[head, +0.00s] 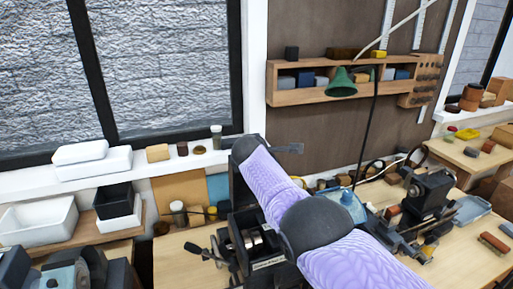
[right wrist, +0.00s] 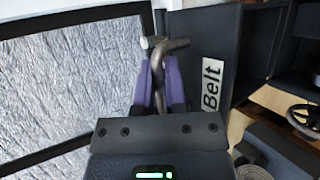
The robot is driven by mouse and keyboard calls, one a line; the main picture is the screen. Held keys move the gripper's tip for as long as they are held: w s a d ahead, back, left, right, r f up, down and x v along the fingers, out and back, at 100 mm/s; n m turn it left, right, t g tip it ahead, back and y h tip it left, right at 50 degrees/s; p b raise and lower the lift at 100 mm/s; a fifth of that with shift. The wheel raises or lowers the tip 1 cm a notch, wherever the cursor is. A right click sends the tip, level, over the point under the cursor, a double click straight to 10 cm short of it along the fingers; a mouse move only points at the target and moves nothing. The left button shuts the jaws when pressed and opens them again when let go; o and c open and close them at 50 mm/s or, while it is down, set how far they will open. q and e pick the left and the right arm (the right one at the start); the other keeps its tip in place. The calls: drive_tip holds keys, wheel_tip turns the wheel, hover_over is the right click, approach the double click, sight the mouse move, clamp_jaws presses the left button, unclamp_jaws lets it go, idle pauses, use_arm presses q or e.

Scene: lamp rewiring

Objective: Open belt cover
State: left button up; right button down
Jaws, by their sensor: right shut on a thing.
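The belt cover is a dark panel (right wrist: 242,50) with a white label reading "Belt" (right wrist: 211,85) in the right wrist view. A bent grey metal handle (right wrist: 172,46) stands beside the label. My right gripper (right wrist: 158,72) has its purple fingers shut on this handle, one on each side of the rod. In the head view my purple right arm crosses in front of the dark machine (head: 258,240) and hides much of it. My right gripper's fingers and the handle are hard to make out there. My left gripper is in neither view.
A small dark machine (head: 432,190) stands on the bench to the right. A wooden shelf (head: 300,97) with a green lamp shade (head: 341,84) hangs on the back wall. White trays (head: 38,222) sit at the left. A handwheel (right wrist: 303,120) shows at the wrist view's right.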

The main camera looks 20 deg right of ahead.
drive_tip(key=shift+w, duration=0.3)
drive_tip(key=c, duration=0.7)
unclamp_jaws()
drive_tip(key=shift+s, duration=0.1)
drive_tip(key=shift+s+a+r+p, duration=0.1)
drive_tip(key=shift+r+p, duration=0.05)
drive_tip(key=shift+p, duration=0.35)
drive_tip(key=p+v, duration=0.2)
drive_tip(key=p, duration=0.1)
drive_tip(key=shift+s+a+r, duration=0.2)
drive_tip(key=shift+r, duration=0.05)
drive_tip(key=v, duration=0.7)
drive_tip(key=shift+d+f, duration=0.1)
